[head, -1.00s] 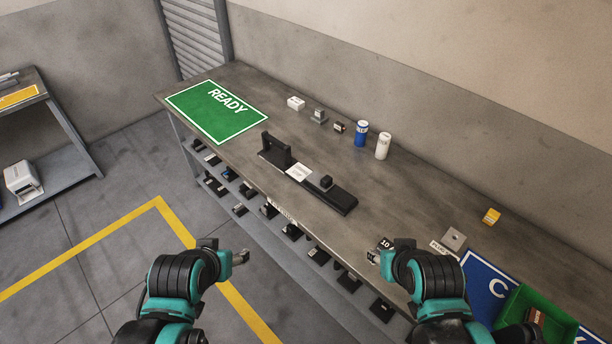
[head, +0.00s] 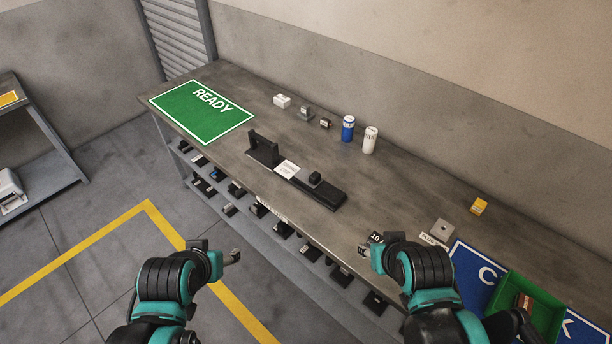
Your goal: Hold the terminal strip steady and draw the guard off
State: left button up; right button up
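A long black strip-shaped assembly (head: 325,191) lies on the workbench near its front edge; I take it to be the terminal strip. An upright black handle-like part (head: 264,148) stands at its left end, a white label (head: 287,169) lies across its middle and a small black block (head: 315,179) sits toward its right end. I cannot tell which part is the guard. My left gripper (head: 222,252) is in front of the bench, apart from the strip. My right gripper (head: 368,245) is at the bench's front edge, right of the strip. Neither visibly holds anything; their finger opening is unclear.
A green READY mat (head: 203,128) lies at the left end of the bench (head: 400,200). Blue (head: 348,128) and white (head: 370,140) cylinders stand behind the strip. A green bin (head: 548,304) sits on a blue mat (head: 468,277) at right. Several dark parts are on the shelf below.

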aim_at(308, 175)
jog(key=z, duration=0.25)
jog(key=i+j+z, duration=0.15)
jog(key=j+z, duration=0.3)
jog(key=i+j+z, duration=0.1)
jog(key=j+z, duration=0.15)
jog(key=z, duration=0.25)
